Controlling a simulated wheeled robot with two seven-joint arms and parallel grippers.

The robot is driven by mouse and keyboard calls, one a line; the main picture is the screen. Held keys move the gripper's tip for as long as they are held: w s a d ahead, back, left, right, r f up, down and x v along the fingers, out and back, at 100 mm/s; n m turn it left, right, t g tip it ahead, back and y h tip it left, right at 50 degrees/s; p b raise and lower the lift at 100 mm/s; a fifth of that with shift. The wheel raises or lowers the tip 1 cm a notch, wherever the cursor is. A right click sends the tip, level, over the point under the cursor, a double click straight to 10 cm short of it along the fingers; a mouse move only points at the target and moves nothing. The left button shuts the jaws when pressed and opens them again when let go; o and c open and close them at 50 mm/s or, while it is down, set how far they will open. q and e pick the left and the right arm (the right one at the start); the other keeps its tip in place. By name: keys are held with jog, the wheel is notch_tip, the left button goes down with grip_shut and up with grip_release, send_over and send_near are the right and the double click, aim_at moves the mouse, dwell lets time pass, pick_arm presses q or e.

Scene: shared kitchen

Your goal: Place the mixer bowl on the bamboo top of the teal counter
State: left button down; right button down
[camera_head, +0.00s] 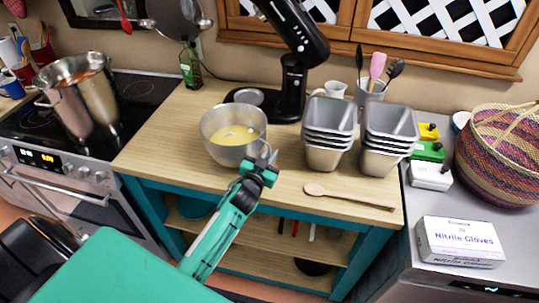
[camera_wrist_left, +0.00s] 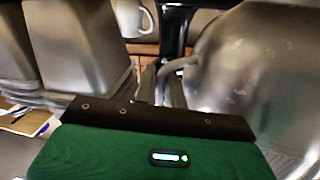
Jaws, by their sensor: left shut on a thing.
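The metal mixer bowl (camera_head: 234,135) holds a yellow mixture and is over the bamboo top (camera_head: 165,135) of the teal counter, in front of the black stand mixer (camera_head: 292,88). Whether its base touches the bamboo cannot be told. My left gripper (camera_head: 264,165) is shut on the bowl's handle at its front right side. In the left wrist view the bowl's shiny wall (camera_wrist_left: 265,75) fills the right, and the gripper (camera_wrist_left: 160,85) is at the handle. The mixer head is tilted up. My right gripper is not in view.
Stacked metal pans (camera_head: 329,130) stand right of the bowl, with a wooden spoon (camera_head: 348,198) in front. A stove with a steel pot (camera_head: 82,95) is at left. A glove box (camera_head: 460,242) and basket (camera_head: 500,150) are at right. Bamboo left of the bowl is clear.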

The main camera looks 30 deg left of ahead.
pick_arm(q)
jog(key=c, duration=1.5)
grip_release()
jog(key=shift+f, duration=0.1)
jog(key=shift+r, duration=0.3)
jog(key=shift+s+d+b, duration=0.15)
jog(key=shift+s+b, duration=0.4)
jog(key=shift+s, duration=1.45)
jog(key=shift+s+d+b, duration=0.15)
jog(key=shift+s+b, duration=0.35)
jog(key=shift+s, duration=1.5)
jog(key=shift+s+d+b, duration=0.15)
jog(key=shift+s+b, duration=0.4)
jog(key=shift+s, duration=1.45)
